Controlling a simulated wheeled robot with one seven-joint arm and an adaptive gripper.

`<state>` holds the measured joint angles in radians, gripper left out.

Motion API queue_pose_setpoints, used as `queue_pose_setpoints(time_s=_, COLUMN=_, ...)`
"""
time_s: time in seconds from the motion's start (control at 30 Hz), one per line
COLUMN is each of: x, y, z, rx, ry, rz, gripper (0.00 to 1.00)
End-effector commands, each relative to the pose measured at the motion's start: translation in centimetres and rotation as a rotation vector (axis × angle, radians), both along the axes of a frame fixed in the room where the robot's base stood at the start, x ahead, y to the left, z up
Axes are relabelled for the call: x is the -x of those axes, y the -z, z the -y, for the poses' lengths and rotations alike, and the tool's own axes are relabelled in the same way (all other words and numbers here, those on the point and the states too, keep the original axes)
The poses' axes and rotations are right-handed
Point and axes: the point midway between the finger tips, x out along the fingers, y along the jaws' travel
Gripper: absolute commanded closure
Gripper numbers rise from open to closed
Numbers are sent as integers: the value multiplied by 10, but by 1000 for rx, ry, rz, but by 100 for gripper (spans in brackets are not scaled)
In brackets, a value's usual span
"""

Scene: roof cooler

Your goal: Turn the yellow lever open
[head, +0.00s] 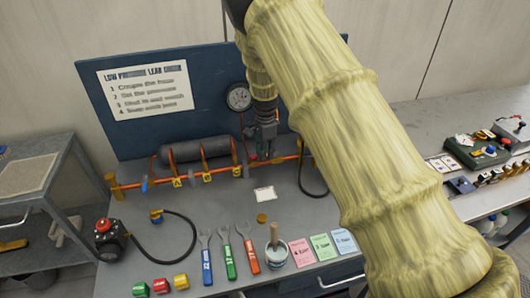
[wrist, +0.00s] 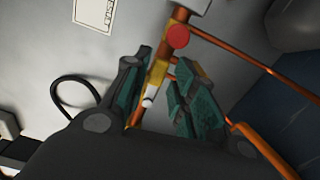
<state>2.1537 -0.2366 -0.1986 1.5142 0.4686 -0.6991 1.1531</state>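My gripper (wrist: 165,82) has its two teal-padded fingers apart in the wrist view. A yellow piece (wrist: 158,72), which looks like the yellow lever, lies along the copper pipe between and just beyond the fingers. I cannot tell whether either finger touches it. A red round cap (wrist: 177,37) sits just beyond it, and a small white knob (wrist: 148,102) shows between the fingers. In the head view my gripper (head: 264,155) points down at the right part of the copper pipe (head: 275,161), in front of the blue board. There the gripper and arm hide the yellow lever.
A grey cylinder (head: 195,151) and a gauge (head: 238,97) are left of my gripper. A blue lever (head: 145,184) is at the pipe's left. Wrenches (head: 226,255), a pot (head: 275,254) and coloured cards (head: 322,246) lie in front. A black hose (head: 308,187) hangs near the gripper.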

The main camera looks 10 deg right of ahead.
Motion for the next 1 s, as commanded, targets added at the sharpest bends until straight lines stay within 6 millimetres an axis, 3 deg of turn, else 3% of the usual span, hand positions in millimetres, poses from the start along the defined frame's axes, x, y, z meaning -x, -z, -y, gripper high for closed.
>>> queue_pose_setpoints(time_s=0.47, x=2, y=-6, z=1, rx=1, ry=1, rz=-4, gripper=62)
queue_pose_setpoints(time_s=1.0, x=2, y=-95, z=1, rx=0, ry=0, rz=-3, gripper=62)
